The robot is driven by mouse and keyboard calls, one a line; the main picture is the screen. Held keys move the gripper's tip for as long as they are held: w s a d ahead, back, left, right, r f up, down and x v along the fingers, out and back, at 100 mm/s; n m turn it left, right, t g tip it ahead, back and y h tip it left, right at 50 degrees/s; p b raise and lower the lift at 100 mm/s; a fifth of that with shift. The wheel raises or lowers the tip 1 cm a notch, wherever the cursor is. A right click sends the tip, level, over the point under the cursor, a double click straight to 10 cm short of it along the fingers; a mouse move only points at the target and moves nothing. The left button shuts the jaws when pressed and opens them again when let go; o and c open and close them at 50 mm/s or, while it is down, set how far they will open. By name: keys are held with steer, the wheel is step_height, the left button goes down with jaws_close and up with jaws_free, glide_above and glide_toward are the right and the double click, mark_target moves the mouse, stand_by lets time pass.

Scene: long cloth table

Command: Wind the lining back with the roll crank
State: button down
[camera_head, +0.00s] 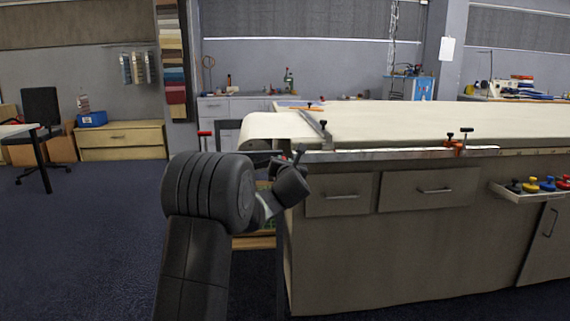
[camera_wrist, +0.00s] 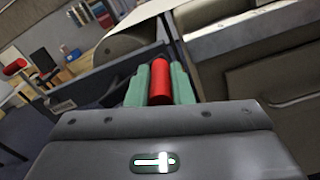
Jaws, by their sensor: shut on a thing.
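The cream lining (camera_head: 275,128) hangs over a roll at the left end of the long table (camera_head: 440,122). In the wrist view, the roll (camera_wrist: 122,52) shows ahead of and left of my fingers. My gripper (camera_wrist: 160,85) has green fingers shut on a red crank handle (camera_wrist: 160,78), one on each side. The crank's arm is hidden behind the handle and fingers. In the head view, my arm covers the gripper and the held handle. A second red handle (camera_head: 205,134) stands left of the roll; a red handle (camera_wrist: 14,67) also shows at the wrist view's left.
A metal rail (camera_head: 400,154) runs along the table's front edge, with an orange clamp (camera_head: 457,144) on it. Drawers (camera_head: 430,190) sit below. A tray of coloured knobs (camera_head: 535,190) sticks out at right. Open carpeted floor (camera_head: 90,230) lies to the left.

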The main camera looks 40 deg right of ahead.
steer(key=c, duration=1.3)
jaws_free()
steer(key=shift+w+a, duration=0.25)
steer(key=shift+a, duration=0.05)
steer(key=shift+s, duration=0.15)
steer(key=shift+s+a, duration=0.1)
steer(key=shift+s, duration=0.2)
steer(key=p+v, duration=0.1)
steer(key=v, duration=1.2)
